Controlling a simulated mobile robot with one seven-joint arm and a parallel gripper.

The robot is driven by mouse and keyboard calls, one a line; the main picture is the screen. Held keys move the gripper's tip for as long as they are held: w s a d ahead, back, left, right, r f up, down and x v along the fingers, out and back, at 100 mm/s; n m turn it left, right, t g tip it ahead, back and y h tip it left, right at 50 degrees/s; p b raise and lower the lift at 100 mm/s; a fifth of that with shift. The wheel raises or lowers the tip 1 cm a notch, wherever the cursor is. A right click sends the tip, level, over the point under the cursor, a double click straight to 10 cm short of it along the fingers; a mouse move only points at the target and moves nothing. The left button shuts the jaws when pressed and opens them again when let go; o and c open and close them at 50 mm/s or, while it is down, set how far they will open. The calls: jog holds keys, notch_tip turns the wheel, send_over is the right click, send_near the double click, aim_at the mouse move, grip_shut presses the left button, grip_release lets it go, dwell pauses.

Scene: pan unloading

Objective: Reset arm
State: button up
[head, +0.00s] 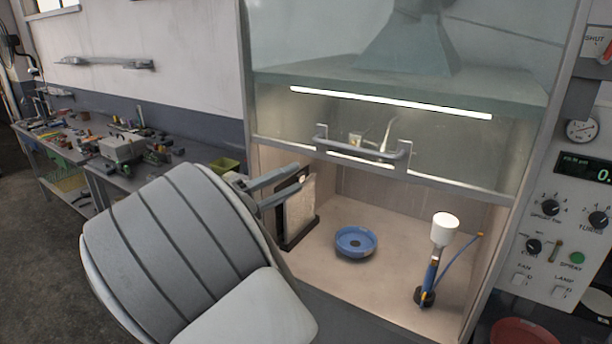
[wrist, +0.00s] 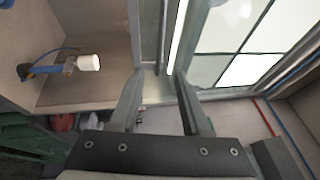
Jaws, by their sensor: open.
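My gripper (head: 296,179) is at the left side of the open front of a spray booth, its fingers pointing right. In the wrist view my gripper (wrist: 160,75) shows two grey fingers spread apart with nothing between them. My grey and white arm fills the lower left of the head view and hides part of the booth's left edge.
A blue round dish (head: 356,256) rests on the booth floor (head: 385,285). A spray gun with a white cup (head: 445,228) stands to its right. A dark-framed panel (head: 300,210) leans at the left, close to my gripper. The raised glass sash has a handle (head: 362,150). A cluttered workbench (head: 115,180) stands left.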

jog(key=shift+s+a, duration=0.15)
jog(key=shift+a, duration=0.05)
jog(key=shift+f, duration=0.1)
jog(key=s+d+f+m+g+y+b, duration=0.1)
jog(key=s+d+f+m+g+y, duration=0.25)
jog(key=d+m, duration=0.25)
jog(key=s+d+f+m+g+y, duration=0.2)
jog(key=s+d+m, duration=0.3)
jog(key=d+m, duration=0.1)
jog(key=s+d+f+m+g+y+b, duration=0.1)
jog(key=s+d+f+m+g+y, duration=0.1)
jog(key=s+d+m+g+y, duration=0.3)
jog(key=s+a+f+m+t+y+b, duration=0.1)
jog(key=s+m+t+y, duration=0.1)
jog(key=s+m, duration=0.5)
jog(key=s+a+f+m+t+y+b, duration=0.1)
jog(key=s+m+t+y, duration=0.2)
jog(key=m, duration=1.4)
jog(key=s+y, duration=0.1)
jog(key=s, duration=0.2)
jog(key=shift+s+a+f+t+y+b, duration=0.3)
jog(key=shift+s+a+t+y, duration=0.05)
jog(key=shift+a, duration=0.05)
jog(key=shift+d+m, duration=0.1)
jog(key=shift+m, duration=0.2)
